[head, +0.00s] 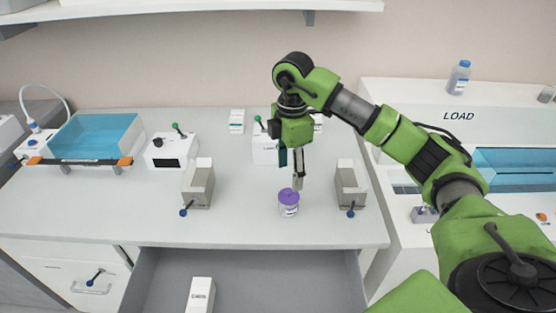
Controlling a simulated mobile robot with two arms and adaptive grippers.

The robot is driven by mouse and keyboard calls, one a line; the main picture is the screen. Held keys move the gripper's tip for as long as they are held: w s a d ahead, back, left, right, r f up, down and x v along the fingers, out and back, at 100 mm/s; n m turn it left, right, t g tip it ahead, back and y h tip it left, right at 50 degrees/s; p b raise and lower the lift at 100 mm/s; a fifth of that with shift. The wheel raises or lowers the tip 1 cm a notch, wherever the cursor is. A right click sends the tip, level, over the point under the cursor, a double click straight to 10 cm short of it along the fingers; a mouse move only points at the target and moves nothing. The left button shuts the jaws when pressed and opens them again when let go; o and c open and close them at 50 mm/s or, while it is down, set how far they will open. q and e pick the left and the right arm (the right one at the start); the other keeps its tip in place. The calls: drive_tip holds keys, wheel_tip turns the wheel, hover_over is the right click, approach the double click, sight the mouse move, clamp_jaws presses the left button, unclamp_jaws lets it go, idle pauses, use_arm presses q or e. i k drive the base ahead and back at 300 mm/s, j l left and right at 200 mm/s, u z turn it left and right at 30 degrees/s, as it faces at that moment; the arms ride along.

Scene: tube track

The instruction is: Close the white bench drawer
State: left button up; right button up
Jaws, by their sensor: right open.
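The white bench drawer (262,279) is pulled out below the front edge of the bench, and its grey inside shows. A white labelled box (200,295) stands in it. The drawer's front face is below the picture. My right gripper (298,182) is open and points down over the bench top, just above and behind a small white jar with a purple lid (289,202). I cannot tell whether it touches the lid. My left gripper is not in view.
Two grey-white holders (198,185) and (351,187) stand on the bench either side of the jar. A blue-lidded tray (95,137) and a switch box (172,148) are at left. The LOAD machine (460,116) stands at right. The bench front strip is mostly clear.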

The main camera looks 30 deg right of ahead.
sight(331, 280)
drive_tip(key=k+j, duration=1.2)
drive_tip(key=k, duration=0.1)
